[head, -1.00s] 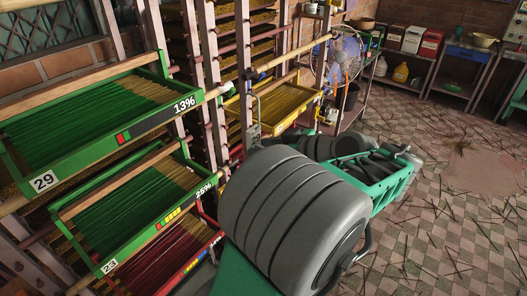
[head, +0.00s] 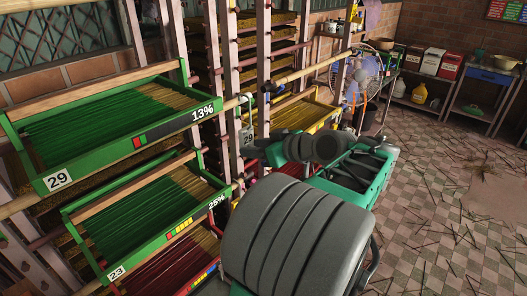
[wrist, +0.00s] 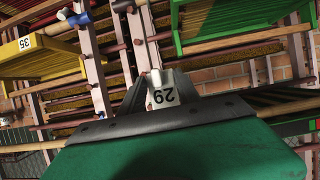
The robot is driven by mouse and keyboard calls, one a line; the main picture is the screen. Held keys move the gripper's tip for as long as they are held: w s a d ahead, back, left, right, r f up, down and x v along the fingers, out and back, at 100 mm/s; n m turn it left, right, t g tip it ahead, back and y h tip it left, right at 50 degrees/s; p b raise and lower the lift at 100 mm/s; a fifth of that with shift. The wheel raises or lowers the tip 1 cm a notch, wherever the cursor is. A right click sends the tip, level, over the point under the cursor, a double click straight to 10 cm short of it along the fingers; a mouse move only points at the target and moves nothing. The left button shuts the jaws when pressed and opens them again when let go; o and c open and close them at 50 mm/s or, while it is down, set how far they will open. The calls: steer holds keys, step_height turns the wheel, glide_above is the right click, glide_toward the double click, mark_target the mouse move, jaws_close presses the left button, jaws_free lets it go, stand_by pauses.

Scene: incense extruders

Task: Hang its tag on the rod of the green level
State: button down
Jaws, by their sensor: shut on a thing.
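The green level (head: 120,142) is a green-framed tray of green sticks, numbered 29 and showing 13%, at the upper left of the head view. A rod (head: 232,104) with a pale end sticks out at its right corner. My gripper (head: 252,146) is shut on a small grey-white tag (head: 248,136), just below and right of that rod end. In the wrist view the tag (wrist: 163,93) shows 29 upside down between the fingers (wrist: 158,86). I cannot tell whether the tag's hook touches the rod.
A second green tray (head: 115,262), numbered 23 and showing 25%, is below, with a red tray (head: 165,275) under it. A yellow tray (head: 305,113) and a blue-collared rod (head: 271,87) are just behind my gripper. Rack posts stand close by.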

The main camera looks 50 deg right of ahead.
mark_target(240, 147)
steer(key=shift+w+a+p, duration=0.15)
steer(key=shift+w+p, duration=0.35)
steer(key=shift+w, duration=2.3)
steer(key=shift+w+f+b, duration=0.15)
steer(key=shift+f+b, duration=0.3)
steer(key=shift+f, duration=0.05)
steer(key=shift+f+b, duration=0.75)
steer(key=shift+c, duration=2.3)
jaws_free()
